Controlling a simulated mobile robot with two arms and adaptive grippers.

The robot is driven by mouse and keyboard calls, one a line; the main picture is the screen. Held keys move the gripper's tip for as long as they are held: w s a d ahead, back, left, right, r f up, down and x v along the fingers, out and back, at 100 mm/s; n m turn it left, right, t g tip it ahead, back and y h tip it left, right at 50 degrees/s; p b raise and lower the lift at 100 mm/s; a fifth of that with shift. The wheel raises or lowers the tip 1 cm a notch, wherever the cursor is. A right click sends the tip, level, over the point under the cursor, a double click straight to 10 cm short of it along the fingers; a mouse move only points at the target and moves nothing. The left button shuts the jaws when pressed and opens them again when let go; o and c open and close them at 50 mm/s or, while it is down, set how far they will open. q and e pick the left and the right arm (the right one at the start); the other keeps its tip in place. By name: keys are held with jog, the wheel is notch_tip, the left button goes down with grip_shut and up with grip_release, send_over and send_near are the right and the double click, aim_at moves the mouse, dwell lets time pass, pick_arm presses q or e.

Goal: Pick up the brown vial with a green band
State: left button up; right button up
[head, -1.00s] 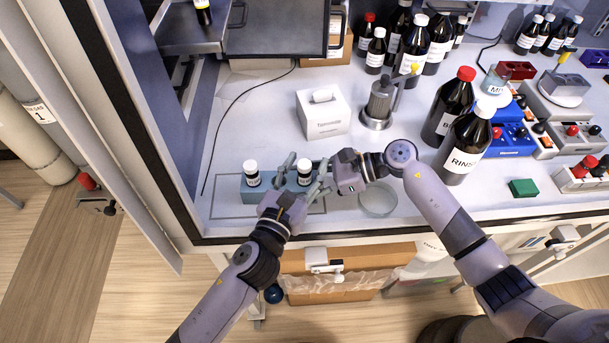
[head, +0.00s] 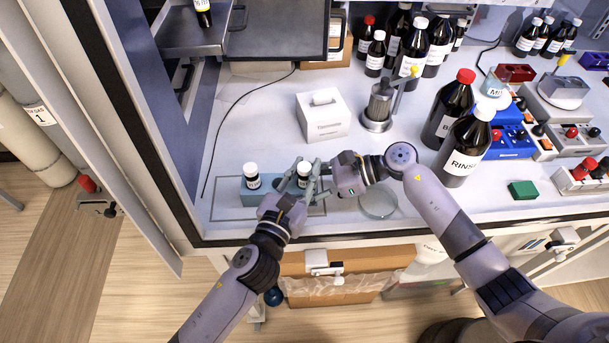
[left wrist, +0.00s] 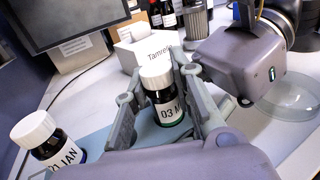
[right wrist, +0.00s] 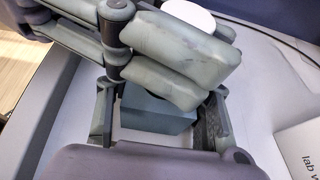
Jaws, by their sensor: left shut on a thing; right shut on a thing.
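The brown vial with a green band (left wrist: 170,108) has a white cap and a label reading 03; it stands upright at the right of the teal rack (head: 267,198). In the head view the same vial (head: 304,173) is partly hidden by my left gripper (head: 308,167). That gripper is shut on the vial, one finger on each side. My right gripper (right wrist: 157,118) is shut on the end of the rack, whose teal block (right wrist: 155,108) shows between its fingers. A second white-capped brown vial (head: 251,176) stands at the rack's left; it also shows in the left wrist view (left wrist: 48,143).
A glass dish (head: 378,202) lies just right of the rack. A white tissue box (head: 323,115) and a metal canister (head: 379,108) stand behind. Large brown bottles (head: 465,145) and a green block (head: 522,189) are to the right. The bench's front edge is close.

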pick_arm(q)
notch_tip(320, 180, up, 10)
dwell(0.5)
pick_arm(e)
jog(key=o, duration=1.2)
jog(key=v, duration=1.2)
jog(key=shift+f, duration=0.1)
jog(key=shift+s, duration=0.1)
